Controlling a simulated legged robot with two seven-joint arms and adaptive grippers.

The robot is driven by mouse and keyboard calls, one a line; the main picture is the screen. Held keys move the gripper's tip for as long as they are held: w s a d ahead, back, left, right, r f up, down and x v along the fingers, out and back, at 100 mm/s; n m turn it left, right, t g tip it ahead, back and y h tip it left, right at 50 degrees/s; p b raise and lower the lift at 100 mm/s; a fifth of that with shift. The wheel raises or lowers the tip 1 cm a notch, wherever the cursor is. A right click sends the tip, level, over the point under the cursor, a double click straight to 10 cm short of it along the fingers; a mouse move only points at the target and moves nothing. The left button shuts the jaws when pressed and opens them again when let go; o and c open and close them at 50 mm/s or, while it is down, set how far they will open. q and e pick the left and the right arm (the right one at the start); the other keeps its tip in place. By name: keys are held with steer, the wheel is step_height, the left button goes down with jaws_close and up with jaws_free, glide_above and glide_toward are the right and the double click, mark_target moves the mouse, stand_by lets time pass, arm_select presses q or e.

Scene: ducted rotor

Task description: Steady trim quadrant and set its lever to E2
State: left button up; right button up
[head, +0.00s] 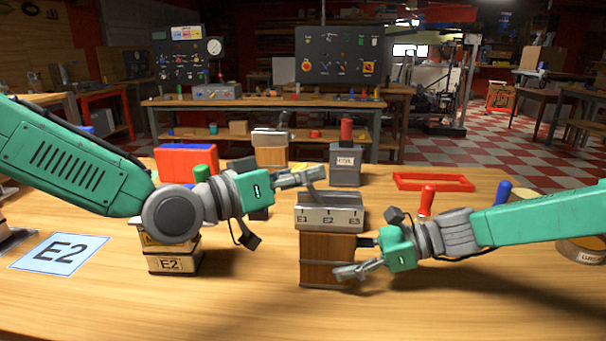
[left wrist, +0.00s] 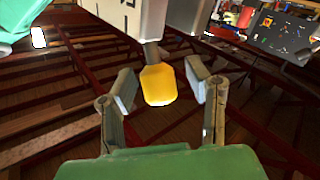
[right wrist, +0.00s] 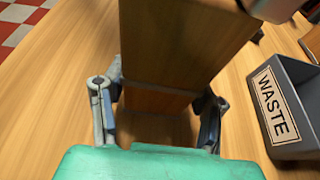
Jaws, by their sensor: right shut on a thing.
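The trim quadrant (head: 328,260) stands upright on the table, a wooden block with a pale grey top marked E1, E2 and E3. In the left wrist view its lever ends in a yellow knob (left wrist: 158,86). My left gripper (head: 312,176) is open, with its fingers apart on either side of the knob. In the head view the knob is hidden, and I cannot tell the lever's mark. My right gripper (head: 362,256) is shut on the quadrant's lower wooden body, which also shows between its fingers in the right wrist view (right wrist: 160,98).
An E2 card (head: 60,253) lies at left, beside a box labelled E2 (head: 172,262). Behind stand a grey box with a red handle (head: 346,165) and a red frame (head: 433,182). A WASTE bin (right wrist: 280,105) stands near the quadrant. The table's front is clear.

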arm_select(q)
jaws_close()
steer(key=shift+d+r+m+g+y, duration=0.2)
steer(key=shift+d+m+g+y, duration=0.1)
steer(key=shift+d+m+y, duration=0.2)
steer(key=shift+d+r+m+g+y, duration=0.2)
steer(key=shift+d+m+g+y, duration=0.15)
steer(key=shift+d, duration=0.25)
steer(key=shift+d+m+g+y, duration=0.45)
steer(key=shift+d+m+y, duration=0.3)
steer(key=shift+d+y, duration=0.4)
steer(key=shift+o, duration=1.2)
jaws_free()
steer(key=shift+r, duration=0.1)
